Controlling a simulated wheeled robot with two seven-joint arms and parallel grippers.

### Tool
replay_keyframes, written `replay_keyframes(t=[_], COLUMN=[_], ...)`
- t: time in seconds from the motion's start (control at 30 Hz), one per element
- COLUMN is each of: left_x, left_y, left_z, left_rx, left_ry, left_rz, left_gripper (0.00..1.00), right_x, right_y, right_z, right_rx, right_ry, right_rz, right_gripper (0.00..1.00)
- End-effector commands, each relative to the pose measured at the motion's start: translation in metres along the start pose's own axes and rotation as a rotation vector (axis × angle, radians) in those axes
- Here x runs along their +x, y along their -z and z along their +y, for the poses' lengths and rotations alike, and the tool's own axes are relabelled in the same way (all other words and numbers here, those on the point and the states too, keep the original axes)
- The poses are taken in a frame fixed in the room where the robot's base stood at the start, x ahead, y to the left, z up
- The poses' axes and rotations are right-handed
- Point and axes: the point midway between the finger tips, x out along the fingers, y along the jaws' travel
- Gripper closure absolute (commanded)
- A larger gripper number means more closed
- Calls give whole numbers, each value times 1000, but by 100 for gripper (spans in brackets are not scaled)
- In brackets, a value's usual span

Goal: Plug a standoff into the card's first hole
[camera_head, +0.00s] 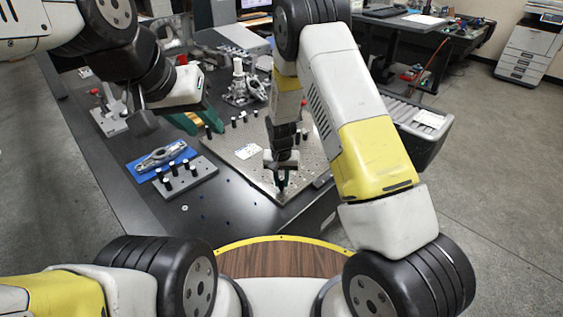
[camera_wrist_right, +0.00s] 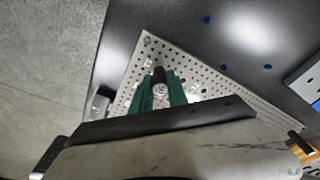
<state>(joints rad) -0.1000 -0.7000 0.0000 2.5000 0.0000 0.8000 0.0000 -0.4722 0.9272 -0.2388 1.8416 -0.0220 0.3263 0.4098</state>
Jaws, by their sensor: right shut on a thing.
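My right gripper (camera_head: 283,184) points down over the near corner of the perforated plate (camera_head: 232,157). In the right wrist view its green fingers (camera_wrist_right: 161,94) are shut on a dark standoff with a pale round end (camera_wrist_right: 160,88). Whether the standoff touches the plate cannot be told. A small white card (camera_head: 248,151) with dark marks lies on the plate, left of and beyond my right gripper; its holes are too small to make out.
A grey block (camera_head: 198,186) with several black standoffs stands left of the plate. Beside it is a blue tray (camera_head: 178,163) with a metal part. More black posts stand around the plate's far side. A grey bin (camera_head: 428,142) stands at the right. The table's near left is mostly clear.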

Motion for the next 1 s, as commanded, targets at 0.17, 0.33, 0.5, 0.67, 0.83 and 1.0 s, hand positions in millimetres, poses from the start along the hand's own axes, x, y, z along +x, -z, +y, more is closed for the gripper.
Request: replay_keyframes(t=[0.17, 0.33, 0.5, 0.67, 0.83, 1.0], left_x=[0, 0, 0, 0, 0, 0], left_y=[0, 0, 0, 0, 0, 0], left_z=[0, 0, 0, 0, 0, 0], left_rx=[0, 0, 0, 0, 0, 0], left_ry=[0, 0, 0, 0, 0, 0], left_rz=[0, 0, 0, 0, 0, 0], left_gripper=[64, 64, 64, 64, 64, 64], right_x=[4, 7, 11, 11, 11, 11], right_y=[0, -1, -1, -1, -1, -1], right_z=[0, 0, 0, 0, 0, 0], right_rx=[0, 0, 0, 0, 0, 0], right_ry=[0, 0, 1, 1, 1, 0], right_rz=[0, 0, 1, 1, 1, 1], right_gripper=[100, 100, 100, 100, 55, 55])
